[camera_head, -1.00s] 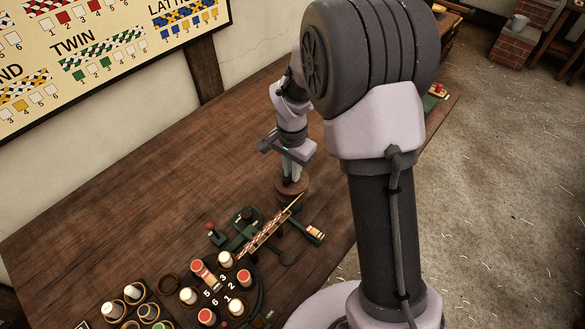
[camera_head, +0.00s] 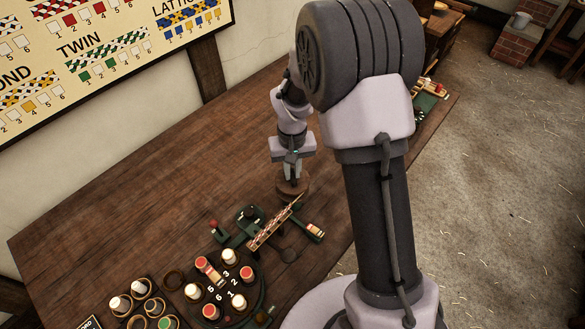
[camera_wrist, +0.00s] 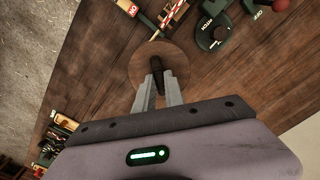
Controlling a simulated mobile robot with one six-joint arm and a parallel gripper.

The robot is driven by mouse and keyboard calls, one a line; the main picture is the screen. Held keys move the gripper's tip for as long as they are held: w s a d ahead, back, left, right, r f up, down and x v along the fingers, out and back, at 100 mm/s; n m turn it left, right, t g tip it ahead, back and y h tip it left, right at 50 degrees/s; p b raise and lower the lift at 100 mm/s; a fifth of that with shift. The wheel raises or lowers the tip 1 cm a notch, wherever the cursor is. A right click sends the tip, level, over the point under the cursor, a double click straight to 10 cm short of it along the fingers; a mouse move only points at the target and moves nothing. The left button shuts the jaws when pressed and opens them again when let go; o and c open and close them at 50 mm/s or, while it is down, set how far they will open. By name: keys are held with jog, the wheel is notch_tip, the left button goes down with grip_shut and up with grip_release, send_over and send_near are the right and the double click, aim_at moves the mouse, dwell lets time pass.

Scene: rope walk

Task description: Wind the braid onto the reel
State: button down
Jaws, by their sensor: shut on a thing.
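The reel (camera_head: 304,192) is a round brown wooden disc on the bench; it also shows in the wrist view (camera_wrist: 141,66). A dark upright piece (camera_wrist: 156,66) stands near its middle. My gripper (camera_wrist: 157,80) is over the reel with its fingers shut on that dark piece. In the head view my gripper (camera_head: 292,179) points down onto the reel. The braid (camera_head: 268,229), red, white and dark, lies in a wooden guide and runs toward the reel; part of it shows in the wrist view (camera_wrist: 173,13). I cannot tell whether any braid is wound on the reel.
A green control with a dark knob (camera_wrist: 212,34) and a red-topped lever (camera_head: 214,226) stand beside the guide. A numbered ring of bobbins (camera_head: 222,285) and loose bobbins (camera_head: 140,303) are at the lower left. The bench behind (camera_head: 130,220) is clear.

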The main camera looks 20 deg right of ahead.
aim_at(292, 174)
jog(key=shift+n, duration=0.6)
jog(key=c, duration=1.4)
grip_release()
jog(key=shift+c, duration=0.2)
notch_tip(292, 174, up, 18)
jog(key=p, duration=0.4)
jog(key=shift+f+p, duration=0.25)
jog(key=shift+p, duration=0.15)
